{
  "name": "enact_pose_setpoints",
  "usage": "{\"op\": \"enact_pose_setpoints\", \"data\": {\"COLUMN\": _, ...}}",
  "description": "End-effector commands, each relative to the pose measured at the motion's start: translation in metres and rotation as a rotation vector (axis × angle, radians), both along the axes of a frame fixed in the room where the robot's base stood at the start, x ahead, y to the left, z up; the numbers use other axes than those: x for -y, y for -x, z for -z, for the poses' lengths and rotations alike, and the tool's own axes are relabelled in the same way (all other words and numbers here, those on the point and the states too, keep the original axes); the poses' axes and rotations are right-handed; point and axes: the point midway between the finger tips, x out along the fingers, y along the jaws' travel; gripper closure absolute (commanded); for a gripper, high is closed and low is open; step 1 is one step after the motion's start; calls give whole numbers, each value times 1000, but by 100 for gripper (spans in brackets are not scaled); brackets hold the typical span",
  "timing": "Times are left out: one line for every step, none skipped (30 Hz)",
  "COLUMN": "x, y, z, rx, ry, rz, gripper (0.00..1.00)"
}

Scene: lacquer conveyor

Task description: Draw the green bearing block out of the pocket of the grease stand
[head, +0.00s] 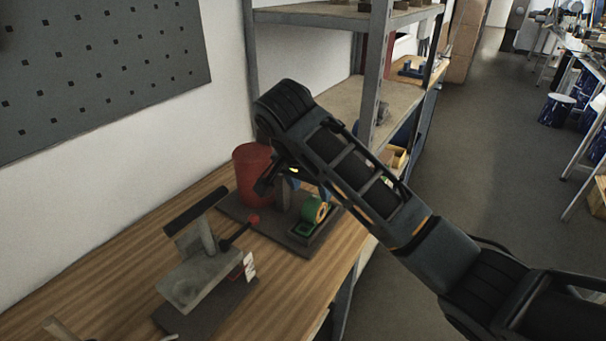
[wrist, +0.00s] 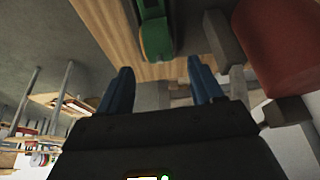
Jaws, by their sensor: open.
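The green bearing block (head: 311,218), with a rounded orange-yellow part, sits on the dark base of the grease stand (head: 238,212), at its right end. In the wrist view the green block (wrist: 154,38) shows at the top, beyond and between my fingertips. My gripper (head: 280,184) hangs above the stand; its blue fingers also show in the wrist view (wrist: 160,82). It is open, with nothing between the fingers, and apart from the block. How the block sits in the pocket is not clear, as my arm partly covers that area.
A red bucket (head: 248,172) stands at the back of the stand, close to my gripper. A grey post (wrist: 224,40) rises beside the block. A grey fixture (head: 196,280) with a dark lever stands in front on the wooden bench (head: 100,285). Metal shelving (head: 377,75) is behind.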

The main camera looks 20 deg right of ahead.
Motion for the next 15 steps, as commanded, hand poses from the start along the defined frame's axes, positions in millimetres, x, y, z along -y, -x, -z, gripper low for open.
{"op": "enact_pose_setpoints", "data": {"x": 1, "y": 0, "z": 3, "rx": -1, "ry": 1, "rz": 0, "gripper": 34}}
{"op": "enact_pose_setpoints", "data": {"x": 1, "y": -1, "z": 5, "rx": -1, "ry": 1, "rz": 0, "gripper": 34}}
{"op": "enact_pose_setpoints", "data": {"x": 1, "y": -1, "z": 8, "rx": 0, "ry": 0, "rz": 0, "gripper": 34}}
{"op": "enact_pose_setpoints", "data": {"x": 2, "y": -2, "z": 10, "rx": 0, "ry": 0, "rz": 0, "gripper": 34}}
{"op": "enact_pose_setpoints", "data": {"x": 3, "y": -2, "z": 13, "rx": 0, "ry": 0, "rz": 0, "gripper": 34}}
{"op": "enact_pose_setpoints", "data": {"x": 4, "y": -3, "z": 17, "rx": 0, "ry": 0, "rz": 0, "gripper": 34}}
{"op": "enact_pose_setpoints", "data": {"x": 4, "y": -4, "z": 20, "rx": 1, "ry": 1, "rz": 1, "gripper": 34}}
{"op": "enact_pose_setpoints", "data": {"x": 5, "y": -4, "z": 23, "rx": 2, "ry": 0, "rz": 1, "gripper": 34}}
{"op": "enact_pose_setpoints", "data": {"x": 6, "y": -5, "z": 27, "rx": 2, "ry": 0, "rz": 1, "gripper": 34}}
{"op": "enact_pose_setpoints", "data": {"x": 7, "y": -6, "z": 29, "rx": 2, "ry": 0, "rz": 1, "gripper": 34}}
{"op": "enact_pose_setpoints", "data": {"x": 8, "y": -7, "z": 31, "rx": 2, "ry": 0, "rz": 1, "gripper": 34}}
{"op": "enact_pose_setpoints", "data": {"x": 11, "y": -8, "z": 35, "rx": 0, "ry": 0, "rz": 1, "gripper": 34}}
{"op": "enact_pose_setpoints", "data": {"x": 13, "y": -9, "z": 39, "rx": -2, "ry": 1, "rz": 2, "gripper": 34}}
{"op": "enact_pose_setpoints", "data": {"x": 14, "y": -11, "z": 43, "rx": 0, "ry": 0, "rz": 1, "gripper": 34}}
{"op": "enact_pose_setpoints", "data": {"x": 16, "y": -12, "z": 48, "rx": 0, "ry": 0, "rz": 1, "gripper": 34}}
